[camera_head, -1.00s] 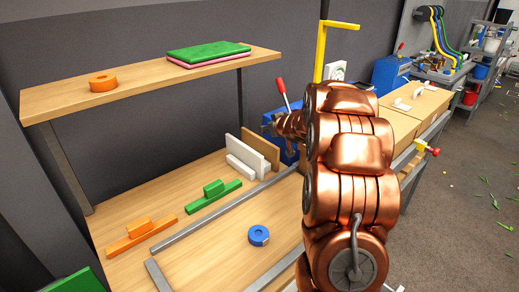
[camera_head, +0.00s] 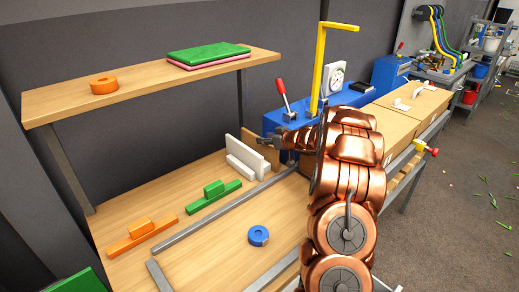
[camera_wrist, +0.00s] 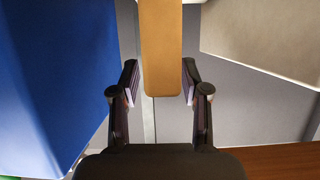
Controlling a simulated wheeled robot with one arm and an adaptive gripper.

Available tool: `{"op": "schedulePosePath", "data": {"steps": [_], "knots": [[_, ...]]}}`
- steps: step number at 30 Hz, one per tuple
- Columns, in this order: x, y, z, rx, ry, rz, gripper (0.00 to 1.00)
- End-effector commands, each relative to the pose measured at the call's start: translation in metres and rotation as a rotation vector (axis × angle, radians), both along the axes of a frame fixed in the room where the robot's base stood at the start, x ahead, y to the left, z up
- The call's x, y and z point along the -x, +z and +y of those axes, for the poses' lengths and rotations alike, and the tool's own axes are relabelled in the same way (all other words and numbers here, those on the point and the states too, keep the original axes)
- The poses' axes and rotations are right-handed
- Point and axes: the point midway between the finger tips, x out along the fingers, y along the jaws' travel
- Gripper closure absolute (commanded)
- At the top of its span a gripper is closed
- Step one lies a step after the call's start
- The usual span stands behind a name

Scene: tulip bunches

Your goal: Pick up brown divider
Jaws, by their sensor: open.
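The brown divider (camera_head: 262,152) stands upright on the wooden workbench, behind the white divider (camera_head: 243,160). My arm partly covers its right side in the head view. In the wrist view the brown divider (camera_wrist: 161,50) extends down from the top edge, between the two fingers. My gripper (camera_wrist: 160,78) is open, with a gap on each side of the divider. In the head view my gripper (camera_head: 268,140) is at the divider's upper right edge.
A blue machine (camera_head: 300,120) with a red lever stands just behind my gripper. A metal rail (camera_head: 225,210) crosses the bench. Green (camera_head: 214,196) and orange (camera_head: 139,234) blocks, and a blue tape roll (camera_head: 258,236), lie nearby. A shelf (camera_head: 150,85) overhangs the left side.

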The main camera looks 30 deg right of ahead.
Motion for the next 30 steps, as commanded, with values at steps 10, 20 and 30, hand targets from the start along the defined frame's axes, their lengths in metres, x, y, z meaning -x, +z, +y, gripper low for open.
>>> {"op": "schedulePosePath", "data": {"steps": [10,20,30], "knots": [[-0.034,-0.013,0.008,0.001,0.000,0.000,0.54],[-0.040,-0.017,0.008,0.000,-0.002,0.001,0.54],[-0.040,-0.017,0.008,0.000,-0.002,0.001,0.81]]}}
